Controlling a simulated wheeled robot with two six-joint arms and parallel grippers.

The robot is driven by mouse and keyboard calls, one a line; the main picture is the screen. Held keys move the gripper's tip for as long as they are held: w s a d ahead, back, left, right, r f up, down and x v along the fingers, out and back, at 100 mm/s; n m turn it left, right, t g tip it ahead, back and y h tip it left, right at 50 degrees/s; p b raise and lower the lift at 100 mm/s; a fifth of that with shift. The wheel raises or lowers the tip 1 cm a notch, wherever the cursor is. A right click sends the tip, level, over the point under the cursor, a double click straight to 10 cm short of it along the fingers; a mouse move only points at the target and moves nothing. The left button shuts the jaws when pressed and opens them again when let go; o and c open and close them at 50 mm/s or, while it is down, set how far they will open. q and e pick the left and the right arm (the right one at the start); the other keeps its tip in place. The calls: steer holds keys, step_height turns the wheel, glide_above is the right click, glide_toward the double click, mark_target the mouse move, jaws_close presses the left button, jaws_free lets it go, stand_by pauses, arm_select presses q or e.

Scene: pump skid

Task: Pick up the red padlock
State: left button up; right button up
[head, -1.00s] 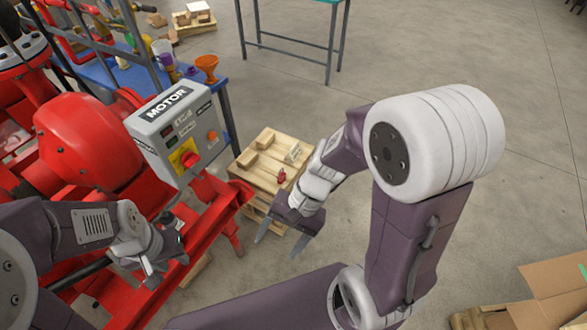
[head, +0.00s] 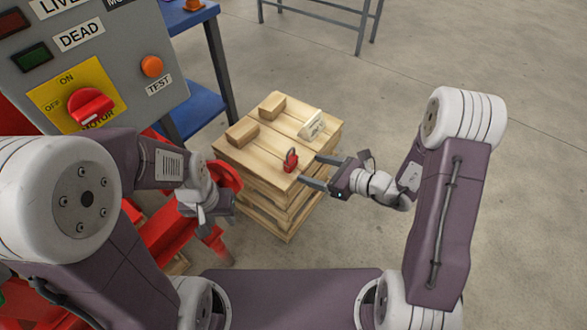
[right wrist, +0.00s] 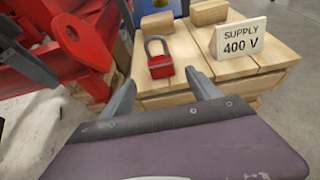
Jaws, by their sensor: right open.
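The red padlock (head: 290,161) stands near the front right edge of the wooden crate stack (head: 240,163). In the right wrist view the padlock (right wrist: 160,62) shows its red body and grey shackle, beyond and between my fingertips. My right gripper (head: 309,171) is open and empty, its two fingers pointing left at the padlock, just short of it. It also shows in the right wrist view (right wrist: 165,85). My left gripper (head: 205,215) hangs at the left in front of red machinery; its fingers are too unclear to tell their state.
Two wooden blocks (head: 271,106) (head: 241,132) and a "SUPPLY 400 V" sign (right wrist: 240,40) stand on the stack behind the padlock. A grey motor control box (head: 95,60) with a red switch fills the upper left. The floor right of the stack is clear.

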mark_target(294, 164)
steer(key=b+x, duration=0.1)
steer(key=x, duration=0.2)
steer(key=shift+w+a+f+b, duration=0.1)
steer(key=shift+a+f+b, duration=0.05)
steer(key=shift+a+b, duration=0.15)
steer(key=shift+w+a, duration=0.15)
steer(key=shift+w, duration=0.05)
steer(key=b+x, duration=0.2)
steer(key=x, duration=0.2)
steer(key=shift+w+f+b, duration=0.1)
steer(key=shift+f+b, duration=0.1)
steer(key=shift+b, duration=0.15)
steer(key=shift+w+a, duration=0.25)
steer(key=shift+a, duration=0.05)
